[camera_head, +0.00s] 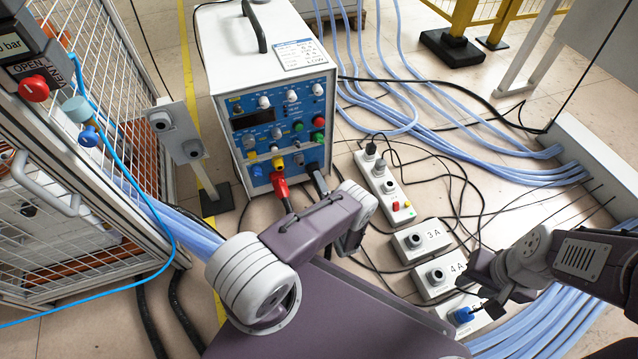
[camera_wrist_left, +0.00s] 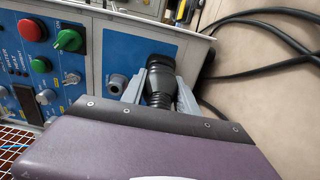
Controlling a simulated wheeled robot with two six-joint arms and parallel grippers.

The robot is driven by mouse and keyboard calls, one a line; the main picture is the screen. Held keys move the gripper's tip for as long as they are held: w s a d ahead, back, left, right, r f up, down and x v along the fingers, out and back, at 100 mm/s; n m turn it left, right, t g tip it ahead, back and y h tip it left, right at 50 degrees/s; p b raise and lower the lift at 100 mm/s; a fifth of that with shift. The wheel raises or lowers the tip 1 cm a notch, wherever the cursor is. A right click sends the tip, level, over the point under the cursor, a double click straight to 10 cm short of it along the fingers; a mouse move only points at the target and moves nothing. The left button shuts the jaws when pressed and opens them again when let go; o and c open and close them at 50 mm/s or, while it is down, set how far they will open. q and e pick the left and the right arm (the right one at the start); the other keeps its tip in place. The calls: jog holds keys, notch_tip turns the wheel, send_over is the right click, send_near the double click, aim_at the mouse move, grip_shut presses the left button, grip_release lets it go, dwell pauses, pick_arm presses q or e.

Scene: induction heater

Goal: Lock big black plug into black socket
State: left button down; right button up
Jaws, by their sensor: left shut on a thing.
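The big black plug (camera_wrist_left: 160,80) is at the lower right corner of the heater's blue panel, its front end at the panel face. The black socket is hidden behind the plug, so I cannot tell whether the plug is seated or locked. My left gripper (camera_wrist_left: 158,94) is shut on the plug, with one grey finger on each side. In the head view the plug (camera_head: 319,183) shows as a small dark piece beyond my purple left wrist. My right gripper (camera_head: 484,283) is at the lower right near the small grey boxes; its jaws are not clear.
A red plug (camera_head: 280,187) sits left of the black plug on the heater (camera_head: 275,110). A white power strip (camera_head: 383,184) and grey boxes marked 3A (camera_head: 422,240) and 4A (camera_head: 438,277) lie on the floor. A blue knob (camera_head: 464,315) is near my right gripper. Cables cross the floor; a cage stands left.

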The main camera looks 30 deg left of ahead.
pick_arm(q)
jog(key=shift+w+a, duration=0.25)
jog(key=shift+a+m, duration=0.1)
jog(key=shift+m, duration=2.5)
jog(key=shift+w+m, duration=0.1)
jog(key=shift+m, duration=0.7)
jog(key=shift+m, duration=0.8)
jog(key=shift+a+m, duration=0.1)
jog(key=shift+m, duration=0.8)
jog(key=c, duration=0.8)
grip_release()
